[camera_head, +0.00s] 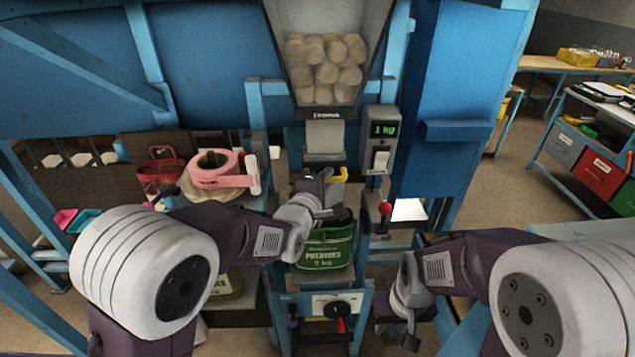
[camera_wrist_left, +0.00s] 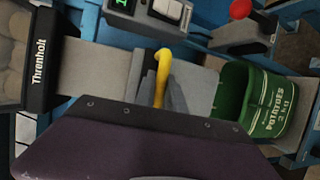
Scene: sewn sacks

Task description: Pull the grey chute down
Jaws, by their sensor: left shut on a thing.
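The grey chute (camera_head: 324,135) hangs below the clear hopper of potatoes; it also shows in the left wrist view (camera_wrist_left: 88,68). A yellow handle (camera_head: 341,175) sticks out at its lower part, and it shows in the left wrist view (camera_wrist_left: 162,68). My left gripper (camera_head: 322,186) is shut on the yellow handle; its fingers partly hide it. A green potato sack (camera_head: 325,251) stands open just below, and also shows in the left wrist view (camera_wrist_left: 270,108). My right gripper (camera_head: 398,335) is low at the right, away from the chute; its finger gap is unclear.
The hopper (camera_head: 324,75) is full of potatoes. A scale display (camera_head: 382,130) reads 1 kg, with a white switch below. A red-knobbed lever (camera_head: 385,208) stands right of the sack. A pink tape roll (camera_head: 216,172) is at the left. A dial panel (camera_head: 336,308) is below.

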